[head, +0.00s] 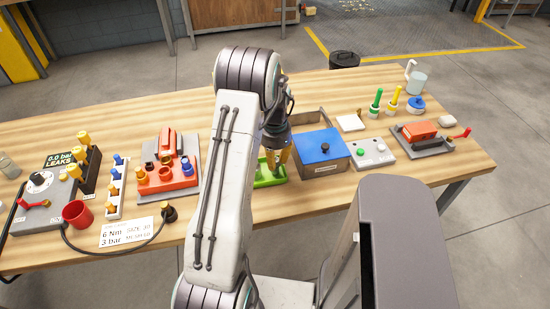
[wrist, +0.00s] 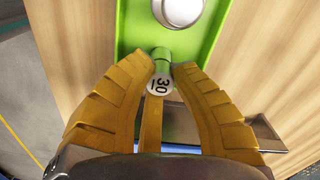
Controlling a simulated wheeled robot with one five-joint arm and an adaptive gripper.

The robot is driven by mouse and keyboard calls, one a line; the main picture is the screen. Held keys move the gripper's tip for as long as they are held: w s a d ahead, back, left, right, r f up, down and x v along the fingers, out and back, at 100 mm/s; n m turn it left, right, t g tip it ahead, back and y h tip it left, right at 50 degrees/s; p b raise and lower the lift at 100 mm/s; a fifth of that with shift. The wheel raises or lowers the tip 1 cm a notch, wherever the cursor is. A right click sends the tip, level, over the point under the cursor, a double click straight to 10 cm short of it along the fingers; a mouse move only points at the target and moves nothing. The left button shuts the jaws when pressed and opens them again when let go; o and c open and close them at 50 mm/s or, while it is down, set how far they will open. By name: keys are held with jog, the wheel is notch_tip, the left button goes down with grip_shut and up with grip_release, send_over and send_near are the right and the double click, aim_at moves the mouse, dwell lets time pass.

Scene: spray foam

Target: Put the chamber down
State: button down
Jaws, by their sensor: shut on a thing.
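The chamber (wrist: 161,84) shows in the wrist view as a small green piece with a round white end marked "30". My gripper (wrist: 160,75) has its yellow fingers shut around it. The green tray (wrist: 128,32) lies beneath, and the chamber appears over its near end; I cannot tell whether they touch. A round silver-white part (wrist: 178,10) sits in the tray. In the head view my gripper (head: 277,162) points down over the green tray (head: 268,182), and the fingers hide the chamber there.
A blue-lidded box (head: 321,147) stands close to the right of my gripper, with a grey button box (head: 371,154) beyond. A red block fixture (head: 166,178) is to the left. A card (head: 128,232) reads 6 Nm, 3 bar. Bare table lies in front of the tray.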

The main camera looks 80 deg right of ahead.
jog(key=shift+f, duration=0.15)
jog(key=c, duration=1.2)
grip_release()
notch_tip(320, 180, up, 3)
jog(key=shift+d+r, duration=0.1)
jog(key=shift+r, duration=0.1)
jog(key=shift+r+b, duration=0.4)
jog(key=shift+b, duration=0.5)
notch_tip(320, 180, up, 8)
jog(key=b, duration=0.3)
jog(key=shift+w, duration=0.15)
